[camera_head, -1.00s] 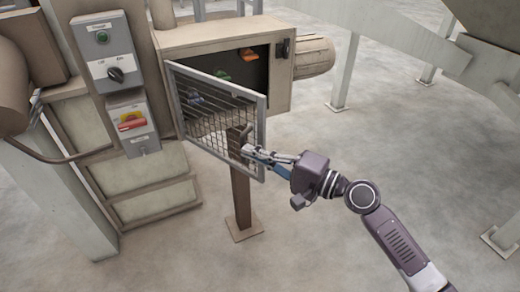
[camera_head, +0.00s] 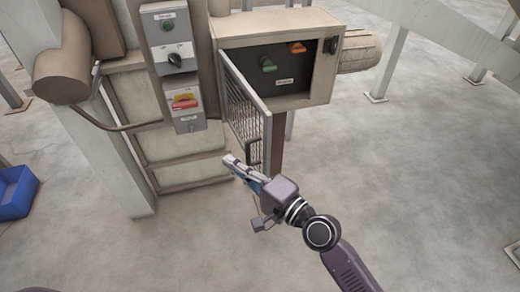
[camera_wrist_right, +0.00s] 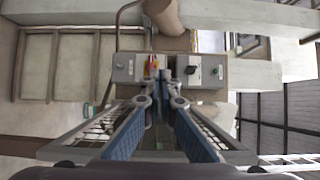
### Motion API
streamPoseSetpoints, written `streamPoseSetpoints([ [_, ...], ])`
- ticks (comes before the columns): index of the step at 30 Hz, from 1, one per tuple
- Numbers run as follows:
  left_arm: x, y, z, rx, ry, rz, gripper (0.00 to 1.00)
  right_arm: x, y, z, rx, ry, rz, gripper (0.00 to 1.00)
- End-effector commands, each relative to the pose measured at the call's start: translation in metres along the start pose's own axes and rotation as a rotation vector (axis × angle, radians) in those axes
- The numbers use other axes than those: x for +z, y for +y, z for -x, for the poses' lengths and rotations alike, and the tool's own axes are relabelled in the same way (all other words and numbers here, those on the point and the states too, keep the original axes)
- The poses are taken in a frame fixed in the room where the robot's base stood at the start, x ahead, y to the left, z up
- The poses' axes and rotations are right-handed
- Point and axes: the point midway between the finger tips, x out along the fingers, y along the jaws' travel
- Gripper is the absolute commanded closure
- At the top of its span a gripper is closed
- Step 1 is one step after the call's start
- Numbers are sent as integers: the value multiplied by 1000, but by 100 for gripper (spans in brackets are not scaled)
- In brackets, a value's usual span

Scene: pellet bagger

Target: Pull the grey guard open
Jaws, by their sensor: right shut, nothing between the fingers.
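The grey guard (camera_head: 244,108) is a mesh door in a grey frame, hinged at the left of the beige box (camera_head: 322,88). It stands swung well out, and the inside of the box shows. A dark handle (camera_head: 252,153) is near its free edge. My right gripper (camera_head: 230,161) is shut and empty, left of and slightly below the handle. Whether it touches the guard I cannot tell. In the right wrist view, my gripper's fingers (camera_wrist_right: 167,88) are close together, with the guard's mesh (camera_wrist_right: 98,124) around them. My left gripper is not in view.
A control box with a black knob (camera_head: 172,42) and a box with a red-yellow switch (camera_head: 186,101) stand left of the guard. Inside the beige box are a green (camera_head: 268,64) and an orange piece (camera_head: 297,47). A blue bin (camera_head: 15,192) is at left.

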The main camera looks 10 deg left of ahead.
Motion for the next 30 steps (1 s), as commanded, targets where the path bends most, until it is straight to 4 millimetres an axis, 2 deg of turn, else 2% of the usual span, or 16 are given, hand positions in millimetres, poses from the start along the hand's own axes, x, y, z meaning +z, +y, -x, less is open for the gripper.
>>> streamPoseSetpoints([
  [3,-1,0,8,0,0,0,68,16,-2,-13,-1,0,-2,100],
  [7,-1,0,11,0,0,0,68,25,0,-22,0,0,0,100],
  [30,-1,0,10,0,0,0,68,26,2,-23,1,0,0,100],
])
